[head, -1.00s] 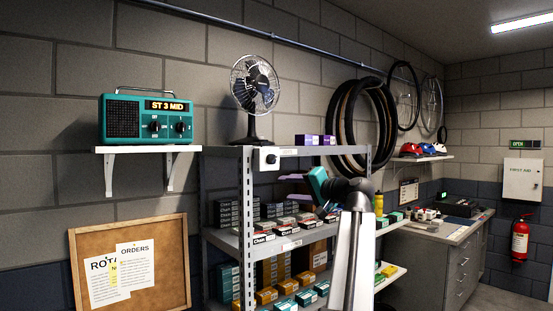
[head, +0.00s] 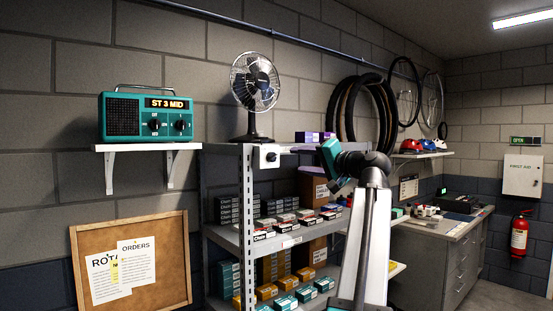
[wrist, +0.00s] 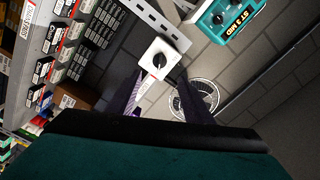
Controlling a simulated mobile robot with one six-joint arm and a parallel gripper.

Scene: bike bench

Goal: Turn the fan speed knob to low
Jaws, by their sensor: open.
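The fan speed knob is a small dark knob (wrist: 160,60) on a white square box. The white box (head: 269,157) is fixed at the top of the shelf's front post, below the fan (head: 255,85). Which setting the knob points to is too small to read. My gripper (wrist: 157,82) is open and empty in the wrist view. Its two dark fingers are spread, with the knob box ahead between their tips, apparently apart from them. In the head view my gripper (head: 296,151) is just right of the box, mostly hidden by my wrist.
A teal radio (head: 146,118) reading "ST 3 MID" with its own knobs sits on a wall shelf at left. Purple boxes (head: 306,137) stand on the shelf top. The metal shelf (head: 222,240) holds several small boxes. Open air lies in front of the shelf.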

